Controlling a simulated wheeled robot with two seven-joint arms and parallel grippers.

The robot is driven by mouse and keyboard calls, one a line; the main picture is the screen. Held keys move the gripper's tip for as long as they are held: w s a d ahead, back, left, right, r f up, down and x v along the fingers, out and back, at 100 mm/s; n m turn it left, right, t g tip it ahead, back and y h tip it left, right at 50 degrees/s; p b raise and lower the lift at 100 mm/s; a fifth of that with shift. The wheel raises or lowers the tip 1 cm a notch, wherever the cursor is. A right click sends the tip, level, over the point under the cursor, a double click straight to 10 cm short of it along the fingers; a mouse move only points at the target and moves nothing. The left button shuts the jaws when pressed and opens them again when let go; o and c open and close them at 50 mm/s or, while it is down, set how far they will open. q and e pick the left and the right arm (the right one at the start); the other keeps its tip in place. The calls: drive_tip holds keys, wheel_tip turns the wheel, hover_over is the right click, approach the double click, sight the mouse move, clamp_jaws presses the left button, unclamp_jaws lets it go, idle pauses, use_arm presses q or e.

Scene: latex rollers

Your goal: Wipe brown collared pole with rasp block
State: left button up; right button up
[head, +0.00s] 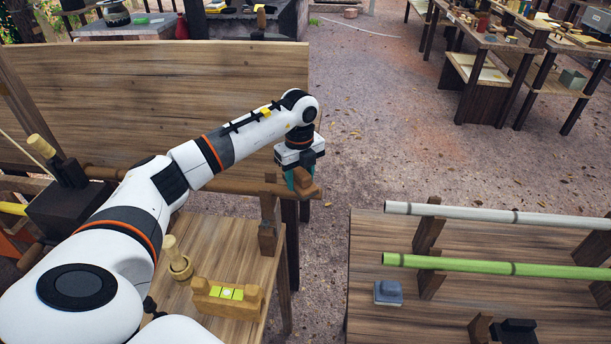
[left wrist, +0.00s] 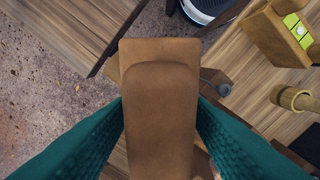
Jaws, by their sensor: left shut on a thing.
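My left gripper (head: 301,181) is shut on the rasp block, a brown block with a raised, rounded part (left wrist: 160,110). In the left wrist view, the block sits between the teal fingers and fills the middle. The brown collared pole (head: 243,187) runs across the left bench in the head view, partly hidden behind my left arm. The block and gripper are at the pole's right end, beyond the wooden support post. I cannot tell whether the block touches the pole, because the gripper and block cover that spot. My right gripper is not in view.
A wooden holder with a yellow-green level (head: 228,292) and a round wooden piece with a handle (head: 178,262) stand on the left bench. A tall wooden board (head: 150,90) rises behind. The right table carries a white pole (head: 500,215), a green pole (head: 490,265) and a blue-grey block (head: 388,292).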

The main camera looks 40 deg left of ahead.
use_arm(q)
drive_tip(key=shift+s+a, duration=0.4)
drive_tip(key=shift+a, duration=0.25)
drive_tip(key=shift+s+a, duration=0.35)
drive_tip(key=shift+a, duration=0.3)
drive_tip(key=shift+s+a, duration=0.1)
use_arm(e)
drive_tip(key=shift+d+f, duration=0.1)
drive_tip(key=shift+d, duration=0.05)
